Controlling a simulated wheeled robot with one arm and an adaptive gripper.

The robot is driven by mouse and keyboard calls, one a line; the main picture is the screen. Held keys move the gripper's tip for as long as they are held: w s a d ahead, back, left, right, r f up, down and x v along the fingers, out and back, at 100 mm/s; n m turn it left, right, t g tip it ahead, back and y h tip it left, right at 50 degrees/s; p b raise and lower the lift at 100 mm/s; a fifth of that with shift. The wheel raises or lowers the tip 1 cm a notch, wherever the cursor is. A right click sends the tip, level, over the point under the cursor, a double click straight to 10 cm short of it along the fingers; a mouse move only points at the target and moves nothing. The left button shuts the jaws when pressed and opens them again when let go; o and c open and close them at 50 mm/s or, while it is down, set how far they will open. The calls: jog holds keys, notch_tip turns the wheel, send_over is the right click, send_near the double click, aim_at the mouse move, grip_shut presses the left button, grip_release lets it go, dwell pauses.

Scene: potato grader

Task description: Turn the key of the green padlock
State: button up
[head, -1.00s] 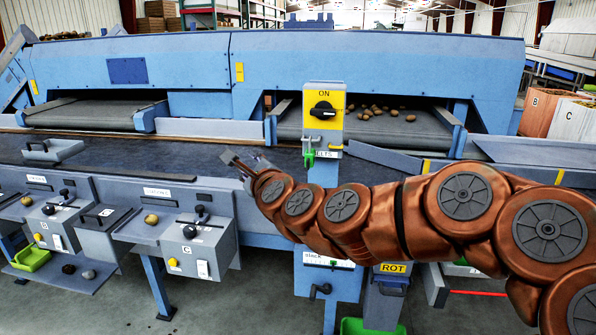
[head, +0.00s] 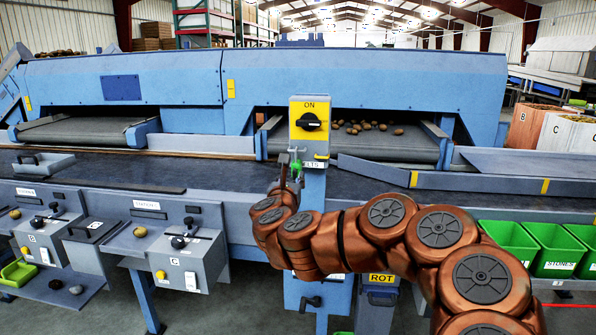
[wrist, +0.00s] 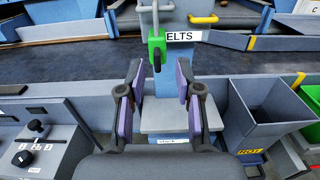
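The green padlock (wrist: 156,46) hangs from a grey shackle on the post marked ELTS in the wrist view, just beyond my fingertips. In the head view the padlock (head: 297,168) shows as a small green patch below the yellow ON switch box (head: 309,119), partly hidden by my gripper. My gripper (wrist: 163,75) is open and empty, with one finger on each side of the gap below the padlock. It also shows in the head view (head: 290,165), in front of the post.
A yellow handle (wrist: 203,18) sits right of the padlock. A dark conveyor belt (head: 225,176) runs behind the post. Below are a grey ROT bin (wrist: 262,110) and, at left, grey control boxes (head: 188,262). Green bins (head: 556,249) stand at right.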

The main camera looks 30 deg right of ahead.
aim_at(294, 172)
jog(key=shift+p+x, duration=0.4)
jog(key=shift+x, duration=2)
jog(key=shift+w+a, duration=0.1)
grip_shut()
